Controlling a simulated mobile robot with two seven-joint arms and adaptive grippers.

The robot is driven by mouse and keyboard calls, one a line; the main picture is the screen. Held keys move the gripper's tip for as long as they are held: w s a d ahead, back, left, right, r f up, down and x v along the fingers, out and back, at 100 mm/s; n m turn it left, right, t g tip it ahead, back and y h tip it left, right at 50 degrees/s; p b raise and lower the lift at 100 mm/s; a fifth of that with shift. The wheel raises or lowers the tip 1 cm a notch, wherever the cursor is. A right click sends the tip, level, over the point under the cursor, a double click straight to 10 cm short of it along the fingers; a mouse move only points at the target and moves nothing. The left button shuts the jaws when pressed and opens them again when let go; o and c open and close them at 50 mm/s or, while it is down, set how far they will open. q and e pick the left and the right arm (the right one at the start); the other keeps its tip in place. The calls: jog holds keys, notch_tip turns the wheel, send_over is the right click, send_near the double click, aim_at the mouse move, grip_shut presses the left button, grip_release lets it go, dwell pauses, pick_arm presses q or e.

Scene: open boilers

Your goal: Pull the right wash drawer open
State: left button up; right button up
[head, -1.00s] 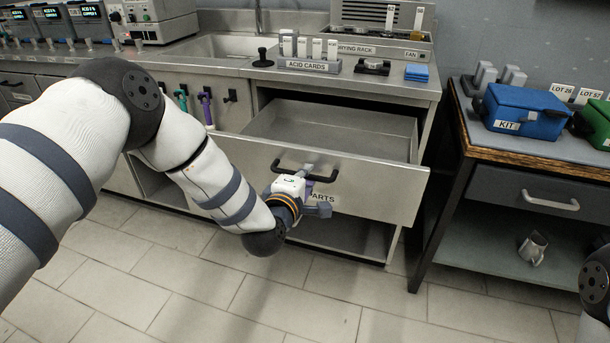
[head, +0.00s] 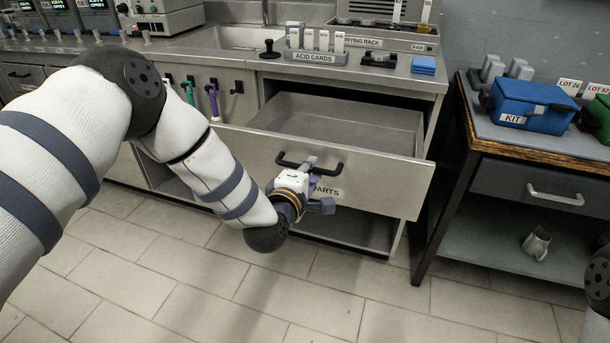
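The wash drawer (head: 370,186) under the counter, right of the sink, stands pulled out, and its empty metal inside (head: 345,130) shows. Its grey front has a dark bar handle (head: 332,171) and a label partly covered by my gripper, reading "ARTS". My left gripper (head: 319,184) is in front of the drawer, at the handle's left and middle part. Its fingers are spread, one up by the handle and one lower, in front of the label. I cannot tell whether the upper finger touches the handle. My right gripper is not in view.
Below the drawer is an open shelf space (head: 345,228). A side table with a blue kit box (head: 530,108) and its own closed drawer (head: 530,193) stands at the right. The tiled floor (head: 300,300) in front is clear. Acid cards (head: 316,57) stand on the counter.

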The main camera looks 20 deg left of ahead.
pick_arm(q)
jog(key=v, duration=1.1)
jog(key=s+f+m+g+h+p, duration=0.1)
jog(key=s+f+m+g, duration=0.4)
jog(key=s+f, duration=0.5)
jog(key=s+f+m+g+p, duration=0.1)
jog(key=s+f+m+g, duration=0.5)
jog(key=s, duration=0.5)
jog(key=s+a+f+m+g, duration=0.1)
jog(key=s+a+m+g, duration=0.2)
jog(key=s, duration=0.8)
jog(key=s+a+f+m+g+y, duration=0.1)
jog(key=s+a+f+m+g, duration=0.1)
jog(key=s, duration=0.9)
jog(key=shift+s+a+m+g+y, duration=0.3)
jog(key=shift+a+m+g, duration=0.25)
jog(key=shift+g, duration=0.55)
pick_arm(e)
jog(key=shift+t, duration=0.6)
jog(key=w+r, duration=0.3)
